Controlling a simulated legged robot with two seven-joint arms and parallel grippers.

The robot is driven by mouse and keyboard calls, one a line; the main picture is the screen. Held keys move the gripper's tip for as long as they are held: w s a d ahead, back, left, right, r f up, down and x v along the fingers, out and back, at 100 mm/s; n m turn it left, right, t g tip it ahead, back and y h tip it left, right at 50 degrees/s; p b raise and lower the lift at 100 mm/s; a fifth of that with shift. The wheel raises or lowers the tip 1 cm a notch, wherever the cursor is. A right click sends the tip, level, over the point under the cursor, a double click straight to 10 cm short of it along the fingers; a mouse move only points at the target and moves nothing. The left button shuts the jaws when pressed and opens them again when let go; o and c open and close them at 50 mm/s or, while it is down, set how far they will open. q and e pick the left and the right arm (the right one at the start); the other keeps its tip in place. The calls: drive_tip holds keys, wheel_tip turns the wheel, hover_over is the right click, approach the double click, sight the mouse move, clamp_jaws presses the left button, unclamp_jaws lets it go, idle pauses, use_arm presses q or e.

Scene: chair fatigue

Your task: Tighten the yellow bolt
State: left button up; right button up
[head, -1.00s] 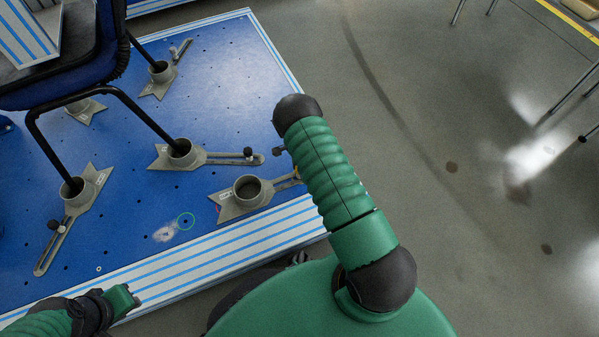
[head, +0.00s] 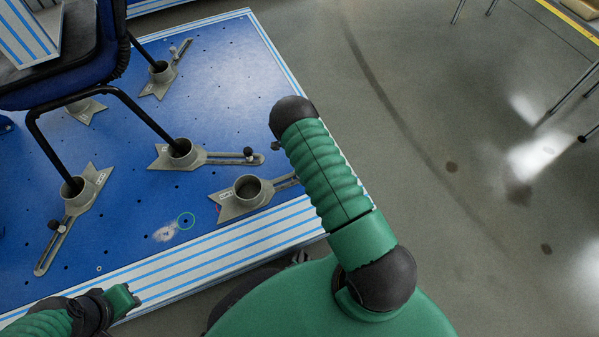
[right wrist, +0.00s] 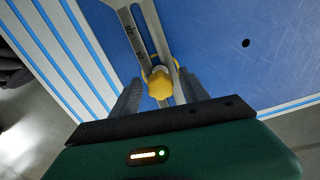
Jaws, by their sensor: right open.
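The yellow bolt (right wrist: 159,84) sits in the slot of a grey slotted clamp arm (right wrist: 140,30) in the right wrist view. My right gripper (right wrist: 158,77) is open, with one finger on each side of the bolt. A gap seems to show between the bolt and the fingers; I cannot tell if either touches it. In the head view my right forearm hides the bolt and the right gripper. The clamp (head: 225,205) with its empty round cup shows there, its arm running under my forearm. My left gripper (head: 127,298) is low at the left, away from the clamps, its jaw state unclear.
The blue platform (head: 200,110) has small holes and a striped edge. Other grey clamps (head: 215,157) with dark bolts hold the black legs of a chair (head: 85,92). Open floor lies at the right.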

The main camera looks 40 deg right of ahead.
drive_tip(key=shift+r+n, duration=0.1)
drive_tip(key=shift+n, duration=1.7)
drive_tip(key=n+p, duration=0.1)
drive_tip(key=n, duration=0.2)
drive_tip(key=shift+n, duration=0.3)
drive_tip(key=n, duration=0.3)
drive_tip(key=shift+n, duration=0.3)
drive_tip(key=n, duration=0.4)
drive_tip(key=shift+n+p, duration=0.3)
drive_tip(key=shift+n, duration=0.1)
clamp_jaws()
drive_tip(key=m, duration=0.4)
